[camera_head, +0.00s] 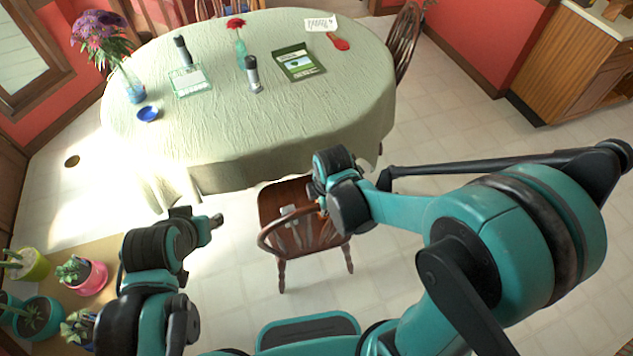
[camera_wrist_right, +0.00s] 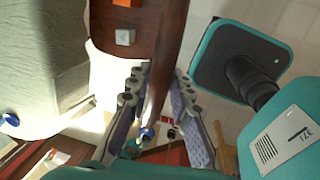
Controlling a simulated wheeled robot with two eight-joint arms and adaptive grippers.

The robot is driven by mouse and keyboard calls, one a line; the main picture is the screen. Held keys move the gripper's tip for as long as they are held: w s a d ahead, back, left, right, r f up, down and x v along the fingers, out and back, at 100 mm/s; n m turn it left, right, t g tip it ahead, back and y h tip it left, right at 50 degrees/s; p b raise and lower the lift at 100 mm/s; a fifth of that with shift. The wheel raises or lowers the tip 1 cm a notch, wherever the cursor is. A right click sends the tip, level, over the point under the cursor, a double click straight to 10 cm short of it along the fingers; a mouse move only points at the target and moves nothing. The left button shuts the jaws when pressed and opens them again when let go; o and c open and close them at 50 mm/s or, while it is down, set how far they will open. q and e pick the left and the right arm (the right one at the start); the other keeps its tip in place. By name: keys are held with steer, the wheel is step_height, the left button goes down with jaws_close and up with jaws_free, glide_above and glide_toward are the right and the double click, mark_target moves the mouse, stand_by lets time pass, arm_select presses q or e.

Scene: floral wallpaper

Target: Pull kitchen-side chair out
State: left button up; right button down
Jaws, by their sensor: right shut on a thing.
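A brown wooden chair (camera_head: 295,240) stands at the near side of the table, its curved back towards me and its seat front close to the tablecloth edge. My right gripper (camera_head: 322,206) is at the right side of the chair's back, its fingertips mostly hidden behind the wrist in the head view. In the right wrist view the two fingers (camera_wrist_right: 158,98) are shut on the wooden chair back (camera_wrist_right: 158,72). My left gripper (camera_head: 203,220) is in the air left of the chair, apart from it; its finger gap is unclear.
The oval table (camera_head: 300,110) with a pale cloth carries vases, a blue bowl (camera_head: 148,114), a book (camera_head: 299,62) and bottles. Potted plants (camera_head: 83,277) stand at lower left. Another chair (camera_head: 405,42) is at the table's right end. Tiled floor is clear around the near chair.

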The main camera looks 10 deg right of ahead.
steer(key=shift+s+d, duration=0.1)
steer(key=shift+s, duration=0.65)
steer(key=c, duration=1.3)
jaws_free()
steer(key=shift+c, duration=0.2)
step_height(320, 180, up, 12)
steer(key=s, duration=0.2)
steer(key=shift+s, duration=0.2)
steer(key=shift+d+f, duration=0.1)
steer(key=shift+f, duration=0.05)
